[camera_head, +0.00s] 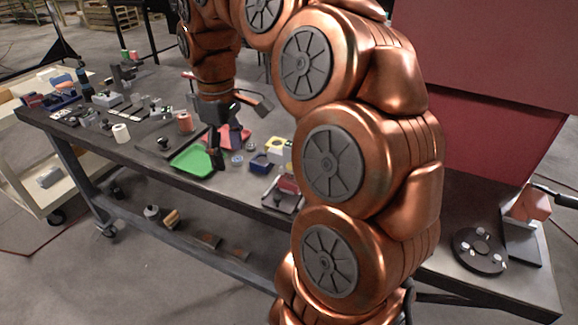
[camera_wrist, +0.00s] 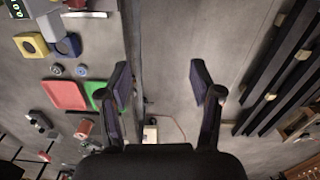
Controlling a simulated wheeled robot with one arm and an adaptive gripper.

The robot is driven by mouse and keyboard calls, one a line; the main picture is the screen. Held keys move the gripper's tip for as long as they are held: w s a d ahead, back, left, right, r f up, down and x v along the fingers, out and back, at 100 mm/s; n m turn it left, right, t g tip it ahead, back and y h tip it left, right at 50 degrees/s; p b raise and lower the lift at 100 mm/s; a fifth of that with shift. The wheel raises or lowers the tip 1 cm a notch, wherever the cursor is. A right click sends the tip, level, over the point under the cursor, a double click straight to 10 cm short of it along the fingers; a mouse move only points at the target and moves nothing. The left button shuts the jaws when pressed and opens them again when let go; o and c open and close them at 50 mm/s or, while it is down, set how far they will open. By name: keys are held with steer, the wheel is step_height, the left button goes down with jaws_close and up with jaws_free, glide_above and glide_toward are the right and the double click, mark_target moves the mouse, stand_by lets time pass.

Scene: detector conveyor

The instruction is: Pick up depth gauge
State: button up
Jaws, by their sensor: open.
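I cannot pick out the depth gauge with certainty. A dark device with lit green digits (camera_wrist: 17,8) is at the top left corner of the wrist view, but I cannot tell whether it is the gauge. My gripper (camera_wrist: 160,82) is open and empty, its two dark fingers spread wide. In the wrist view the table edge runs between the fingers, with floor under the right one. In the head view my gripper (camera_head: 226,146) is above the table near the green and red trays. My arm hides the table's middle right.
The green tray (camera_head: 190,162) and red tray (camera_wrist: 64,95) lie on the grey table (camera_head: 175,190). A yellow block (camera_wrist: 31,45) and a blue block (camera_wrist: 66,46) are beside them. Several small tools and parts crowd the table's left. A black disc (camera_head: 480,252) lies at the right end.

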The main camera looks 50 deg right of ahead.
steer(key=w+d+b, duration=0.2)
steer(key=w+d, duration=0.1)
steer(key=d, duration=0.7)
steer(key=m+b, duration=0.1)
steer(key=b, duration=0.1)
glide_above(290, 144)
steer(key=shift+s+a+f, duration=0.1)
steer(key=shift+a+f, duration=0.05)
steer(key=shift+f, duration=0.5)
steer(key=shift+s+a+f, duration=0.1)
steer(key=shift+f, duration=0.5)
steer(key=shift+w+d+f+p, duration=0.1)
steer(key=shift+f+p, duration=0.45)
steer(key=shift+f, duration=1.4)
steer(key=shift+w+d+f+p, duration=0.1)
steer(key=shift+f+p, duration=0.45)
steer(key=shift+f, duration=1.35)
steer(key=shift+c, duration=0.3)
jaws_close()
